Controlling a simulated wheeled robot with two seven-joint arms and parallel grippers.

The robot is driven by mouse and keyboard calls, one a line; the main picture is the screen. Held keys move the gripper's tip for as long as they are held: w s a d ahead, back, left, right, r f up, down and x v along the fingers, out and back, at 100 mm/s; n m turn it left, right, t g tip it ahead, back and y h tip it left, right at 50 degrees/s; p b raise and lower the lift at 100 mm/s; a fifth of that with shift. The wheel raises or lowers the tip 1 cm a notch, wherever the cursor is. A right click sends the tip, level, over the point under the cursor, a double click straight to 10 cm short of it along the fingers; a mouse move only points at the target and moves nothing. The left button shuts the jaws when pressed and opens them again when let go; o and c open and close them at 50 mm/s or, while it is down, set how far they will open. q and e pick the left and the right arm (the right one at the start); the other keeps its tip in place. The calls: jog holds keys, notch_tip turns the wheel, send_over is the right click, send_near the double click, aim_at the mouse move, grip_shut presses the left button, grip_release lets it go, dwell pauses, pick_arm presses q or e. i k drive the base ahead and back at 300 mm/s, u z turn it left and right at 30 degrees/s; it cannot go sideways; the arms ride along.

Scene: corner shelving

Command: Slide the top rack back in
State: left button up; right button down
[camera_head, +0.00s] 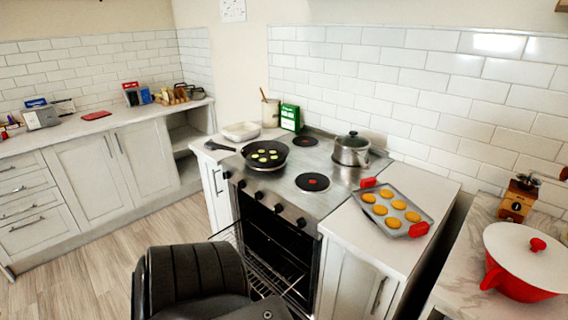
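The oven (273,231) in the stove stands open below its row of knobs, and its inside is dark. A wire rack (283,273) sticks out of the oven toward me. Its near part is hidden behind a black part of my own body, and I cannot tell clearly how many racks there are. A thin wire edge (226,233) also shows at the left of the opening. Neither of my grippers can be made out in this view.
On the stovetop are a frying pan (265,155) with food slices and a lidded steel pot (351,149). A tray of round cookies (394,208) with red grips lies on the right counter. A red pot (521,267) stands far right. Open floor (120,259) lies at left.

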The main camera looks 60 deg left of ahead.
aim_at(244, 217)
jog(key=k, duration=0.45)
jog(key=u, duration=0.2)
jog(key=i, duration=0.45)
jog(key=u, duration=1.95)
